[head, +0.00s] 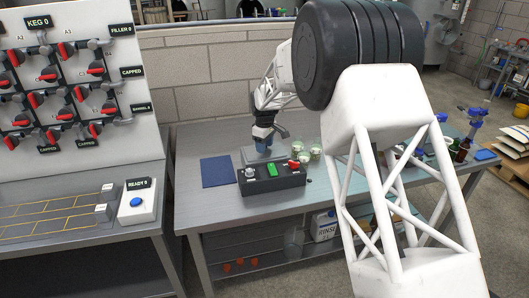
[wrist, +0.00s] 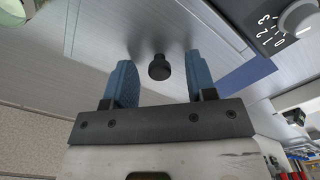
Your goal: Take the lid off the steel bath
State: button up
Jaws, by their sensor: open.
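The steel bath (head: 251,158) is a low grey box on the bench, just behind a black control box. Its flat steel lid (wrist: 105,30) has a small black knob (wrist: 159,68), seen in the wrist view. My gripper (head: 263,145) is over the bath, pointing down. In the wrist view its two blue fingers (wrist: 159,80) are open, with the knob showing between them and a gap on each side. I cannot tell how far down the knob the fingertips reach. In the head view my gripper hides the knob.
The black control box (head: 271,180) with a dial, green display and red knob stands in front of the bath. A dark blue mat (head: 216,171) lies to the left. Several small jars (head: 315,152) stand close on the right. Bare bench (head: 215,210) lies in front.

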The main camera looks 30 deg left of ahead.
grip_shut()
jog(key=shift+r, duration=0.15)
jog(key=shift+r, duration=0.4)
notch_tip(320, 180, up, 3)
jog(key=shift+f, duration=0.1)
jog(key=s+d+r, duration=0.1)
jog(key=s+d, duration=0.9)
jog(key=s, duration=0.2)
jog(key=shift+d, duration=0.2)
jog(key=shift+r, duration=0.1)
dwell(0.5)
